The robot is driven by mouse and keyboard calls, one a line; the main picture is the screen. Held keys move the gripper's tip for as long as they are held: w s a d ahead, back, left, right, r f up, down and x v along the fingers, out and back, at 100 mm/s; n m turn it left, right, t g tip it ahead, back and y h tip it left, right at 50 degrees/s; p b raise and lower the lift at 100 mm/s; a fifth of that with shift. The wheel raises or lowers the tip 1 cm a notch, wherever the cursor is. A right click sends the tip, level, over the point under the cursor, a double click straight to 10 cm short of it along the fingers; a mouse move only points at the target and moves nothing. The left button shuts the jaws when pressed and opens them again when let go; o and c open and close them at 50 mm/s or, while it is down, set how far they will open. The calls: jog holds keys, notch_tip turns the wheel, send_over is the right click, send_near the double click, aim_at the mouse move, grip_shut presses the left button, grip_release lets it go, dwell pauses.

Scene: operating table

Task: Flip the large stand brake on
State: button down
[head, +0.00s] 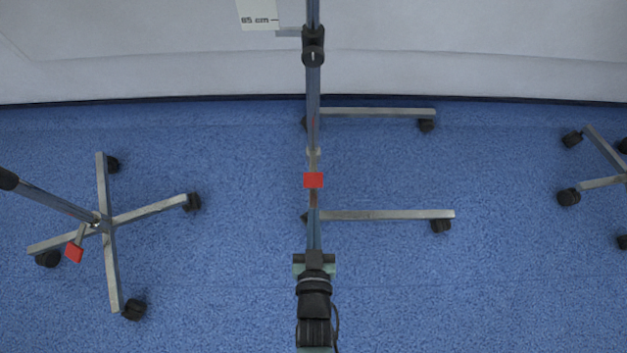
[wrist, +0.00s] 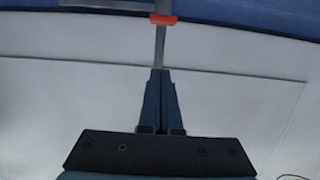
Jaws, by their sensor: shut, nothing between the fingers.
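The large stand in the middle has a vertical pole and a base with two long metal legs (head: 385,215). Its brake is a red pedal (head: 313,180) at the foot of the pole, and it also shows near the top of the wrist view (wrist: 163,19). My gripper (head: 314,212) is just below the pedal in the head view, pointing at it. In the wrist view my gripper (wrist: 160,72) has its fingers together, empty, with the pedal beyond the tips. A gap shows between tips and pedal in that view; the exact depth is unclear.
A smaller stand (head: 105,222) with several casters and its own red pedal (head: 74,252) is at left. Part of another wheeled base (head: 600,182) shows at the right edge. A pale wall (head: 480,60) runs along the back. Blue floor between the bases is clear.

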jog(key=b, duration=0.6)
send_near(313, 169)
jog(key=w+r, duration=0.3)
jog(key=r, duration=0.1)
jog(key=f+b, duration=0.3)
jog(key=shift+w+f, duration=0.25)
jog(key=shift+f, duration=0.1)
jog(key=shift+s, duration=0.15)
